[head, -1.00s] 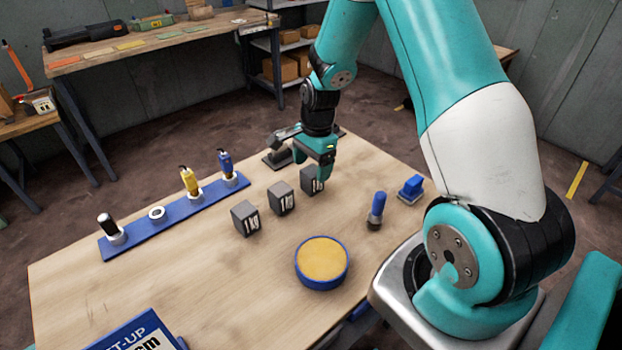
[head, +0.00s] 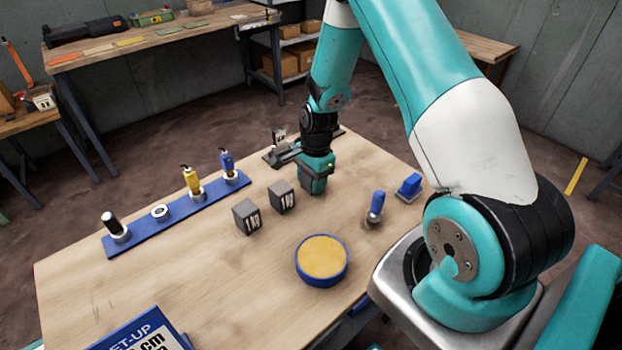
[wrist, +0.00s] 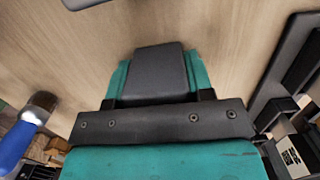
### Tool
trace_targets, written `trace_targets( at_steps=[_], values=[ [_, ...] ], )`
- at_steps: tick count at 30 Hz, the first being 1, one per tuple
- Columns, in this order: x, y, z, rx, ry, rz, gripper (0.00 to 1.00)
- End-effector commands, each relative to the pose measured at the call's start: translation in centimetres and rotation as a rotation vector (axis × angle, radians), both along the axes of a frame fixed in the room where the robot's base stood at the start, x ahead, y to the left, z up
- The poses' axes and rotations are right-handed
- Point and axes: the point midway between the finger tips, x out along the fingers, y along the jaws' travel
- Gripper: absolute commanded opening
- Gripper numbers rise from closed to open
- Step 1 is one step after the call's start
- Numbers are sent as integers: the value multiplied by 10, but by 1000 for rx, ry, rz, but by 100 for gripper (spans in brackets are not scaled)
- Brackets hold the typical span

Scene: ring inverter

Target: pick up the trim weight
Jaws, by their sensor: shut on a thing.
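My gripper (head: 313,188) is down at the table near its far side, shut on a dark grey block, the trim weight (wrist: 158,73). In the wrist view the weight sits between the two teal fingers; in the head view the gripper hides it. I cannot tell whether it still touches the table. Two similar dark grey blocks with white markings stand to the left of the gripper, a nearer one (head: 246,216) and a middle one (head: 281,197).
A blue rack (head: 140,239) with upright tools and a ring is at the left. A round blue dish with a yellow top (head: 321,260) is in front. A blue-handled brush (head: 376,206) and a blue item (head: 410,186) are at right. A dark device (head: 280,153) is behind.

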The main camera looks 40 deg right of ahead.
Motion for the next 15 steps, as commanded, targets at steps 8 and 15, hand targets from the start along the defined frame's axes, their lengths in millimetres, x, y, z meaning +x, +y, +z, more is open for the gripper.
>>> trace_targets(
  at_steps=[8,15],
  values=[
    [1,0,2,0,-2,0,0],
    [2,0,12,-1,-4,1,0]
  ],
)
